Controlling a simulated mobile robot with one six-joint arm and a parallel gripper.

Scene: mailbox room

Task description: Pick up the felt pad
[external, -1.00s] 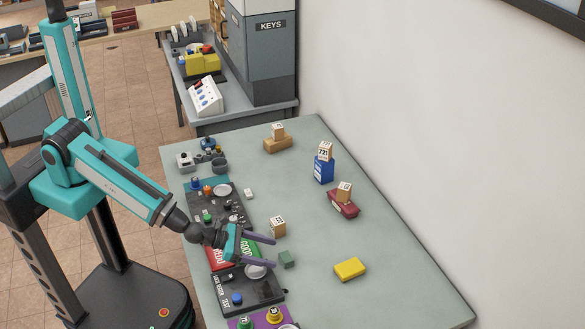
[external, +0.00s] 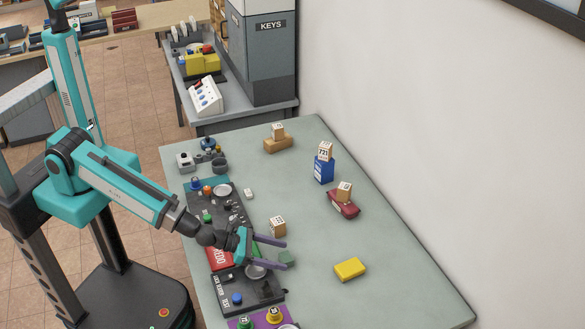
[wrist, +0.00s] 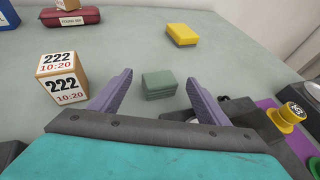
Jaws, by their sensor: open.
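The felt pad (external: 287,258) looks like a small grey-green block with layered sides, lying flat on the table. In the wrist view the felt pad (wrist: 159,84) shows between the two purple fingers, near their tips, with a gap on each side. My gripper (external: 282,254) is open and empty, low over the table. In the external view the near finger partly covers the pad. I cannot tell the exact height of the fingers above the table.
A wooden cube marked 222 (wrist: 62,78) stands left of the fingers. A yellow block (external: 350,269) lies farther out, and a dark red case (external: 342,204) bears another cube. Dark panels with knobs (external: 237,299) line the table's left side.

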